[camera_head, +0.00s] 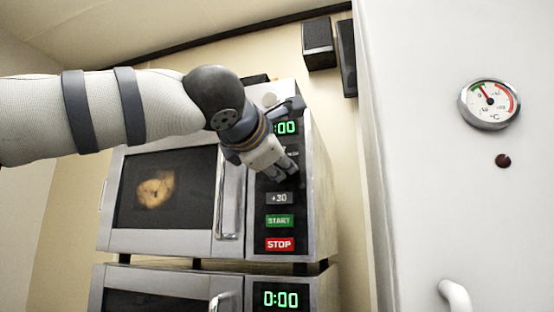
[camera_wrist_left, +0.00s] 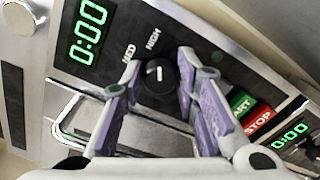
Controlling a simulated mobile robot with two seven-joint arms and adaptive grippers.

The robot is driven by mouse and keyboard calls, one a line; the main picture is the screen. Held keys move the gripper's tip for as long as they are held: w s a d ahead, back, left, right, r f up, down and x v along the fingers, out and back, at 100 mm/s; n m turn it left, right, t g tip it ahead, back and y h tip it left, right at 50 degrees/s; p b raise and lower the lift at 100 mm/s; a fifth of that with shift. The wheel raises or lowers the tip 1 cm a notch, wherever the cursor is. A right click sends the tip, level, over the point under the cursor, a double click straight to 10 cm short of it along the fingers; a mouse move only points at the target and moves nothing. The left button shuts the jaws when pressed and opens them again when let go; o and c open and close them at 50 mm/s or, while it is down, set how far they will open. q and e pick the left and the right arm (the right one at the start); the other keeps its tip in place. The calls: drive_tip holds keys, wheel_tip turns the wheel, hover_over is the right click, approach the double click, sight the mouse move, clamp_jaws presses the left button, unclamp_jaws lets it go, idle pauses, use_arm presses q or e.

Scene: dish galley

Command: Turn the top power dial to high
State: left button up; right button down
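The top microwave's black power dial (camera_wrist_left: 156,75) shows in the wrist view, with a short white mark pointing roughly up the picture, toward the side of the HIGH label (camera_wrist_left: 153,39). The MED label (camera_wrist_left: 129,53) is to its left. My left gripper (camera_wrist_left: 160,64) is open, with one purple-padded finger on each side of the dial and apparent gaps between. In the head view my left gripper (camera_head: 290,172) is at the control panel of the top microwave (camera_head: 318,190) and hides the dial. My right gripper is in neither view.
Below the dial are the +30 (camera_head: 279,198), START (camera_head: 279,221) and STOP (camera_head: 279,244) buttons. The top door's handle (camera_head: 229,200) stands out just left of the panel. A second microwave (camera_head: 322,295) sits underneath. A white cabinet with a gauge (camera_head: 489,104) stands at right.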

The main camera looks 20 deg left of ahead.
use_arm(q)
drive_tip(key=shift+o, duration=1)
drive_tip(key=s, duration=1.2)
drive_tip(key=shift+a, duration=0.25)
